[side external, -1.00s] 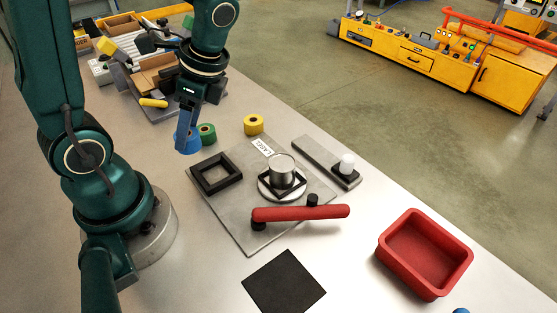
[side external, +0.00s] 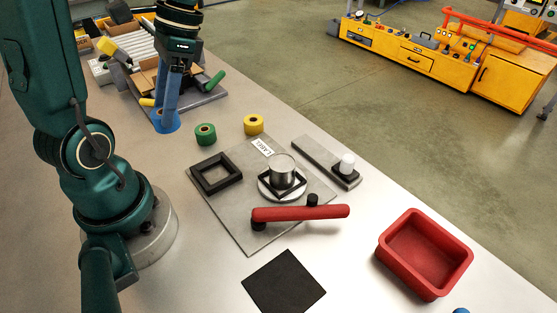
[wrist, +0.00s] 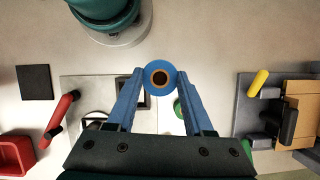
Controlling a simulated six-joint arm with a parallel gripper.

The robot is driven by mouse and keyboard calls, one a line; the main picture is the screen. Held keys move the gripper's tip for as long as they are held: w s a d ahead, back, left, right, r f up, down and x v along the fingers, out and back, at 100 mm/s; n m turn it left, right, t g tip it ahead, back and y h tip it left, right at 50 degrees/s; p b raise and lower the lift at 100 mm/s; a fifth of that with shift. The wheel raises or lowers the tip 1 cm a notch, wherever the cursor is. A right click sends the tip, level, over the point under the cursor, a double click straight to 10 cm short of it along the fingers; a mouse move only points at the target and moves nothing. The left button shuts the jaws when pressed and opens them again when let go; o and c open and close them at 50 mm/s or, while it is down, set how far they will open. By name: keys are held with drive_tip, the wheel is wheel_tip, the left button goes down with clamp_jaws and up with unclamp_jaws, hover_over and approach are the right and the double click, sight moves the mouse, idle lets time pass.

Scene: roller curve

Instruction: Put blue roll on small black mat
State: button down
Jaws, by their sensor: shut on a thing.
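My gripper (side external: 164,108) is shut on the blue roll (side external: 163,125), at the left beyond the green roll. In the wrist view the blue roll (wrist: 160,66) shows end-on between my blue fingertips (wrist: 158,76), with a brown core around a dark hole. I cannot tell how far it is above the table. The small black mat (side external: 284,281) is a flat dark square bare on the table at the front. It also shows at the left of the wrist view (wrist: 35,82). My gripper is well away from it.
A green roll (side external: 205,134) and a yellow roll (side external: 254,124) stand nearby. A grey plate (side external: 225,206) holds a black square frame (side external: 215,174), a metal cylinder (side external: 282,171) and a red handle (side external: 300,213). A red bin (side external: 425,254) is at the right.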

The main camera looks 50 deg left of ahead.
drive_tip(key=w+d+n+t+h, duration=0.1)
drive_tip(key=w+d+n+h, duration=0.2)
drive_tip(key=w+d+n, duration=0.45)
drive_tip(key=n, duration=0.3)
hover_over(282, 297)
drive_tip(key=w+a, duration=0.1)
drive_tip(key=shift+h, duration=0.3)
drive_tip(key=f, duration=0.7)
drive_tip(key=shift+w+a, duration=0.2)
drive_tip(key=shift+f, duration=2)
drive_tip(key=shift+f, duration=0.15)
drive_tip(key=shift+c, duration=1.4)
unclamp_jaws()
